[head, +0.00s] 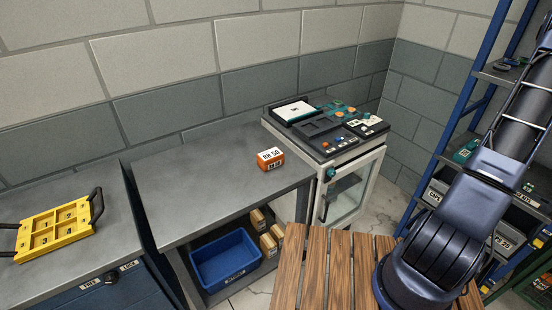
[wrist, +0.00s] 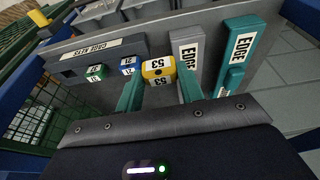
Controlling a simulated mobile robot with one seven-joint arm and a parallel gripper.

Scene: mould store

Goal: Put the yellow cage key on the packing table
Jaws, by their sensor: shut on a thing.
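The yellow cage key (wrist: 158,66), a yellow tag marked 53, sits between the two teal fingers of my gripper (wrist: 160,88) in the wrist view. The fingers are shut on it. It is right in front of a grey board (wrist: 142,36) labelled for cage keys; I cannot tell whether it still touches the board. In the head view my arm reaches out to the upper right, and my gripper and the key are out of sight. A grey-topped table (head: 205,187) stands in the middle; no label shows whether it is the packing table.
Green (wrist: 96,72) and blue (wrist: 129,65) tags are left of the key. Grey (wrist: 187,48) and teal (wrist: 240,45) edge-labelled pieces are to its right. An orange box (head: 270,160) stands on the grey-topped table, which is otherwise clear. A slatted wooden top (head: 328,265) is nearer me.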

